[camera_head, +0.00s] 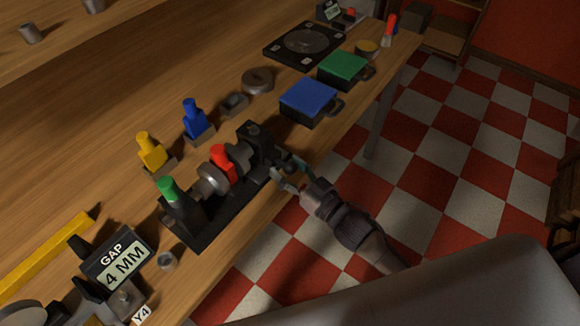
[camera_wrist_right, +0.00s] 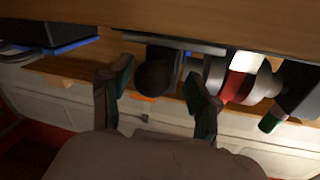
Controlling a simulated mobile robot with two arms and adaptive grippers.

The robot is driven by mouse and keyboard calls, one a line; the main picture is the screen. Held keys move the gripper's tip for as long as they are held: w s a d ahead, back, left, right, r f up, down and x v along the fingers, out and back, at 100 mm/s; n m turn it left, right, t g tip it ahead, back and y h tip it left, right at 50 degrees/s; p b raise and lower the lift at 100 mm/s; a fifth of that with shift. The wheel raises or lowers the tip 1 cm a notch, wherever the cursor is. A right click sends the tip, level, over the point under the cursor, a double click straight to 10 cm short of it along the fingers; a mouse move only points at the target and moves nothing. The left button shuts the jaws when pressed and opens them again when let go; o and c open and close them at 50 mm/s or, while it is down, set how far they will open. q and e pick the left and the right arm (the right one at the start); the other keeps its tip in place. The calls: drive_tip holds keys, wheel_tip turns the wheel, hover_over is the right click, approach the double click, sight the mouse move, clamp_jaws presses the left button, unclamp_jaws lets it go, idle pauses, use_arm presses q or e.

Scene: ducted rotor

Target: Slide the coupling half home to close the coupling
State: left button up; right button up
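The coupling rig stands on a black base (camera_head: 208,234) near the table's front edge. Grey coupling discs (camera_head: 212,178) sit on its shaft line, with a red piece (camera_head: 222,160) beside them and a black block (camera_head: 257,142) at the right end. The red piece also shows in the wrist view (camera_wrist_right: 238,87). My right gripper (camera_head: 288,171) is at the block's right end. In the wrist view its fingers (camera_wrist_right: 160,75) are apart, with a dark rounded end (camera_wrist_right: 156,77) showing between them; I cannot tell whether they touch it. My left gripper is out of view.
A display (camera_head: 118,262) reading "GAP 4 MM" stands at the lower left. Yellow (camera_head: 151,153) and blue (camera_head: 196,120) pieces stand behind the rig. Blue (camera_head: 308,101) and green (camera_head: 344,69) boxes lie to the right. Open floor lies beyond the table's front edge.

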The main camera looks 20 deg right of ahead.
drive_tip(key=shift+w+d, duration=0.1)
drive_tip(key=shift+d, duration=0.05)
drive_tip(key=shift+s+d, duration=0.1)
drive_tip(key=shift+s, duration=0.1)
drive_tip(key=v, duration=1.1)
drive_tip(key=shift+s, duration=0.35)
drive_tip(key=s+d+f+m+g+h, duration=0.1)
drive_tip(key=s+d+f+g+h, duration=0.15)
drive_tip(key=f, duration=0.85)
drive_tip(key=s+d+f+g+h, duration=0.2)
drive_tip(key=s+d+f, duration=0.1)
drive_tip(key=f, duration=0.7)
drive_tip(key=s+d+f+m+g+h, duration=0.1)
drive_tip(key=s+d+f+g+h, duration=0.15)
drive_tip(key=f, duration=0.85)
drive_tip(key=s+a+f+g, duration=0.1)
drive_tip(key=s+f+g, duration=0.3)
drive_tip(key=s+f, duration=0.3)
drive_tip(key=s+f+n+g+h, duration=0.1)
drive_tip(key=s+f+g, duration=0.3)
drive_tip(key=s+f, duration=0.4)
drive_tip(key=s, duration=0.7)
drive_tip(key=shift+a+f, duration=0.2)
drive_tip(key=shift+a, duration=0.2)
